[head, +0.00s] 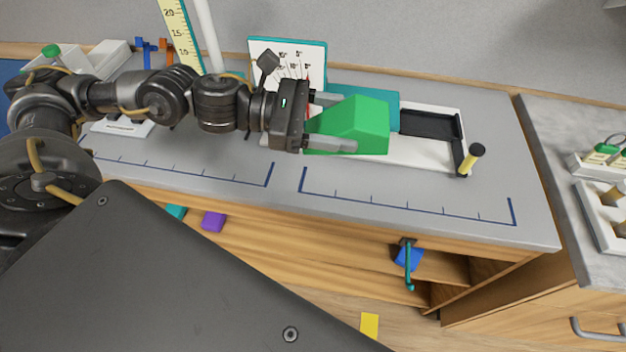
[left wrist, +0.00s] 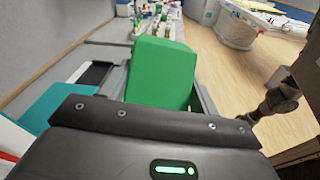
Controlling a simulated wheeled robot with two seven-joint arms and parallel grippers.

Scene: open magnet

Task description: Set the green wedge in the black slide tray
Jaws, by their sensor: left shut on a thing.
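The green wedge (head: 358,120) is between the fingers of my left gripper (head: 335,125), which is shut on it. The wedge is over the near left part of a white base. The black slide tray (head: 428,124) shows on that base to the right of the wedge; its left part is hidden behind the wedge. In the left wrist view the wedge (left wrist: 160,72) fills the space between the fingers, and a dark tray part (left wrist: 97,73) shows to its left. I cannot tell whether the wedge touches the base. My right gripper is not clearly seen.
A teal-framed chart (head: 288,62) stands behind my gripper, with a yellow ruler (head: 180,32) farther left. The bench front (head: 400,202) with its blue marked lines is clear. A separate counter lies right.

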